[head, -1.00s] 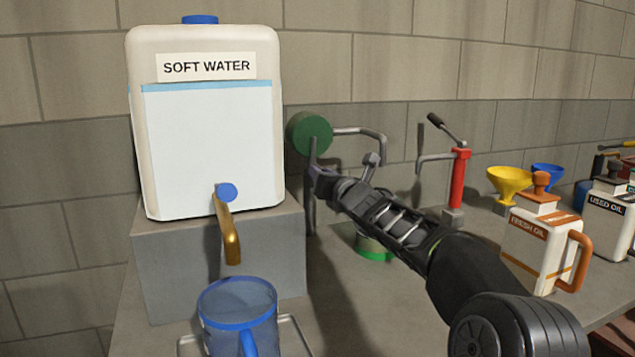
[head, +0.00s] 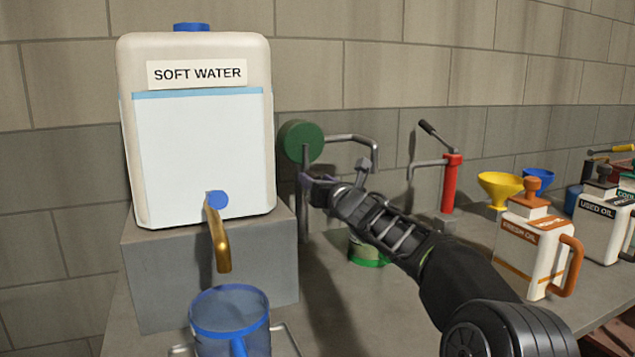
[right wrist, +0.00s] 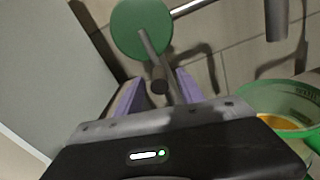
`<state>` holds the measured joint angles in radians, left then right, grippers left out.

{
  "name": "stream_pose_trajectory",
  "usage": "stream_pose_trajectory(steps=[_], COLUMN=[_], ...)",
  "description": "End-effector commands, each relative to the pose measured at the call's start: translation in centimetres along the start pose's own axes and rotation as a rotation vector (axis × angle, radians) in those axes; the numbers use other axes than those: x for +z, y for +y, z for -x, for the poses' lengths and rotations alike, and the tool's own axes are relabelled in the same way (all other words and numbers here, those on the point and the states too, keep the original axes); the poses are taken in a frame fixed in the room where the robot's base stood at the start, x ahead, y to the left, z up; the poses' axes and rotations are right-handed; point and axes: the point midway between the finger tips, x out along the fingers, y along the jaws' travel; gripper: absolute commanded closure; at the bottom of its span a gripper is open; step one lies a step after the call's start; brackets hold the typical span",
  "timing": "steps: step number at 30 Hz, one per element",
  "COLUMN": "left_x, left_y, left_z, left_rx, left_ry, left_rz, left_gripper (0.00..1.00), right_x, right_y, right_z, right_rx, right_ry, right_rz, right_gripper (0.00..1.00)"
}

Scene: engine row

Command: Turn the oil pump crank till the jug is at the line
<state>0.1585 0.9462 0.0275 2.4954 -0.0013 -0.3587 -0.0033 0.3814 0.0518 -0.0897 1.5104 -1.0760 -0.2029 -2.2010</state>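The oil pump is a green drum (head: 301,141) with a grey spout pipe (head: 350,138) that runs right and bends down. In the right wrist view the crank arm (right wrist: 149,48) hangs from the drum to a dark handle (right wrist: 159,86). My right gripper (right wrist: 157,91) has its purple fingers apart on either side of the handle, with gaps showing. The jug (head: 368,262), green at its base, stands below the spout, partly behind my right arm. Its green rim (right wrist: 290,92) and amber oil inside show in the right wrist view. I cannot tell the oil level against the line. My left gripper is out of view.
A white soft water tank (head: 203,150) with a brass tap stands on a grey block (head: 195,275) at left, above a blue jug (head: 230,312). A red pump (head: 451,185), yellow funnel (head: 497,188) and fresh oil jug (head: 528,248) stand to the right.

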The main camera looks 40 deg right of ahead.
Motion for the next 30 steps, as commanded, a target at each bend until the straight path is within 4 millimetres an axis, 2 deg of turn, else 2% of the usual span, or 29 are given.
stream_pose_trajectory(steps=[10,22,25,30], left_x=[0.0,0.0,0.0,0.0], left_y=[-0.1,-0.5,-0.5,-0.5], left_z=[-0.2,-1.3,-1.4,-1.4], left_rx=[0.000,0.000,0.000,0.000], left_ry=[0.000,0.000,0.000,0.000], left_rz=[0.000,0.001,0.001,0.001], left_gripper=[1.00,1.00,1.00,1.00], right_x=[0.0,0.0,0.0,0.0], right_y=[0.0,0.0,0.0,0.0], right_z=[0.6,6.6,7.5,7.8], right_rx=[0.001,0.001,0.001,0.000], right_ry=[-0.001,-0.002,-0.001,0.000], right_rz=[0.000,0.000,0.000,0.000], right_gripper=[0.55,0.55,0.55,0.55])
